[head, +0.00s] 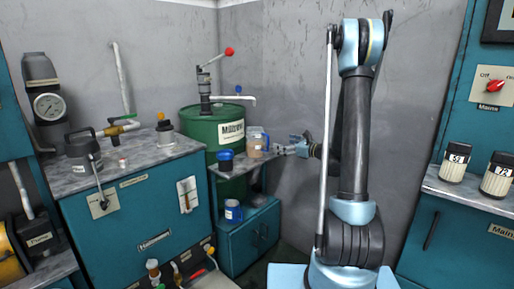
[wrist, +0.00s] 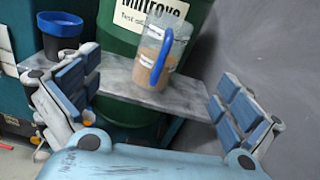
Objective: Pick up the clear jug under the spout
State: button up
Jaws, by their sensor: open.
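The clear jug (wrist: 158,48) stands upright on a small grey shelf (wrist: 190,101) in the wrist view. It has a blue handle facing my gripper and holds brownish liquid in its lower part. In the head view the jug (head: 256,146) is on the shelf in front of the green drum, just left of my gripper (head: 283,148). My gripper (wrist: 152,108) is open in the wrist view, with its fingers spread wide on either side, short of the jug. Nothing is between the fingertips. The spout (head: 240,98) sticks out from the pump, above the jug.
A blue-rimmed dark cup (head: 226,160) stands on the shelf left of the jug; it also shows in the wrist view (wrist: 60,30). The green drum (head: 214,130) is close behind. A blue-and-white container (head: 233,211) sits lower down. A grey wall (wrist: 268,70) is at the right.

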aim_at(257, 136)
jog(key=shift+m+t, duration=0.3)
jog(key=shift+m, duration=0.3)
jog(key=x, duration=1.2)
jog(key=shift+w+d, duration=0.1)
jog(key=shift+w, duration=0.5)
jog(key=shift+x, duration=2.55)
jog(key=shift+s+f, duration=0.1)
jog(key=shift+s, duration=0.15)
jog(key=c, duration=1.7)
